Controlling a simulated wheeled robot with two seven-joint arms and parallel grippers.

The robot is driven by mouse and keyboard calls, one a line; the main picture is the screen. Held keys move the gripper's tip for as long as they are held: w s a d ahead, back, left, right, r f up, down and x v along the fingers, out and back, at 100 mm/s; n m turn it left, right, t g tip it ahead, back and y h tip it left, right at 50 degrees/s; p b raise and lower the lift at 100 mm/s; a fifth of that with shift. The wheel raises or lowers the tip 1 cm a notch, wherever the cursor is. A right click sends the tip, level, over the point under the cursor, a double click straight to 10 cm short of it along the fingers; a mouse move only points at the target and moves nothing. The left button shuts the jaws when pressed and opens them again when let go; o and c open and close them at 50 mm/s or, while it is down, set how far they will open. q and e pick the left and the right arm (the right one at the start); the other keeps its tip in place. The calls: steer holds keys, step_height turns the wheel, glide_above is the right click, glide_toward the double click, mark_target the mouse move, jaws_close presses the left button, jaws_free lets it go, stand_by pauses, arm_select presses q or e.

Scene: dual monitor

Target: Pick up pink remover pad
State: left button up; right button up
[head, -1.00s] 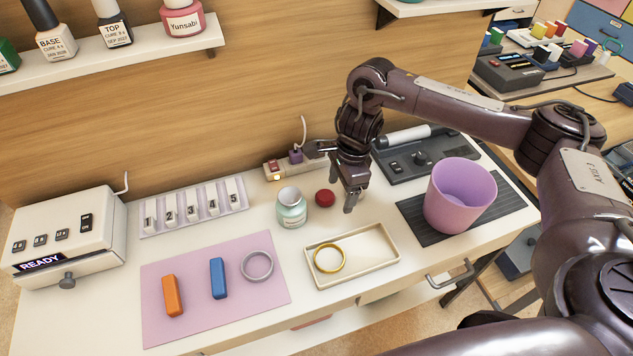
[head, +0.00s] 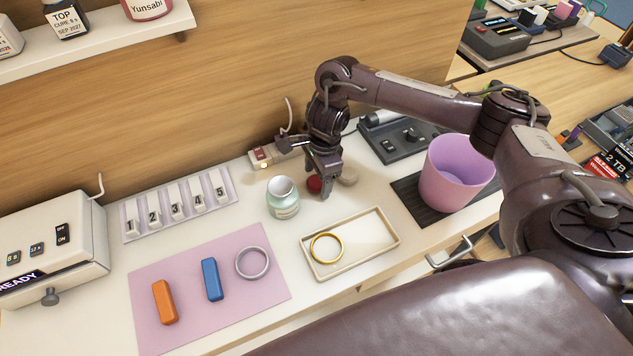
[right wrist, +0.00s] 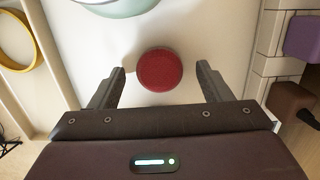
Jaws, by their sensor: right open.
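A small round red pad-like disc (head: 314,184) lies on the white counter beside the mint jar. A pale pinkish-beige round piece (head: 348,175) lies just right of my gripper; I cannot tell which of the two is called the pink pad. My right gripper (head: 325,192) points down, open and empty, close to the right side of the red disc. In the right wrist view the red disc (right wrist: 160,70) shows between and just beyond the two open fingertips. The beige piece does not show there. My left gripper is not in view.
The open mint jar (head: 283,197) stands left of the red disc. A tray (head: 385,237) with a gold ring (head: 326,248) lies in front. A power strip (head: 262,155) is behind, a pink bin (head: 457,172) right. The pink mat (head: 200,320) holds blocks and a silver ring.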

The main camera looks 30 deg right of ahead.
steer(key=shift+c, duration=0.2)
steer(key=c, duration=1)
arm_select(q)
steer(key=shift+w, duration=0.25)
